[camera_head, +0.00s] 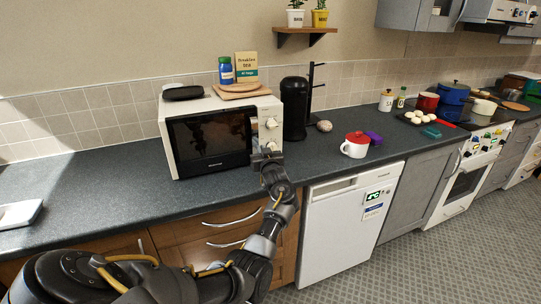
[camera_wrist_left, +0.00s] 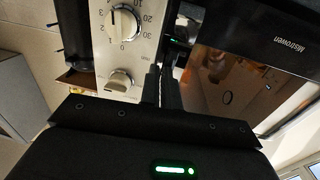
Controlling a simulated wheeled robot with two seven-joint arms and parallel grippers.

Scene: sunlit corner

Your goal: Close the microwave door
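The white microwave (camera_head: 264,112) stands on the dark counter in the head view. Its black door (camera_head: 209,141) looks flush with the front, or very nearly so; a small gap could not be made out. My left gripper (camera_head: 266,158) is at the lower right of the microwave front, by the door's right edge and below the dials. In the left wrist view its fingers (camera_wrist_left: 164,88) are close together, between the dial panel (camera_wrist_left: 125,50) and the dark door (camera_wrist_left: 245,70). I see nothing between the fingers. Whether they touch the door is unclear. My right gripper is not in view.
A blue jar (camera_head: 226,70) and wooden boards (camera_head: 240,89) sit on top of the microwave. The counter (camera_head: 85,190) left of the microwave is mostly clear.

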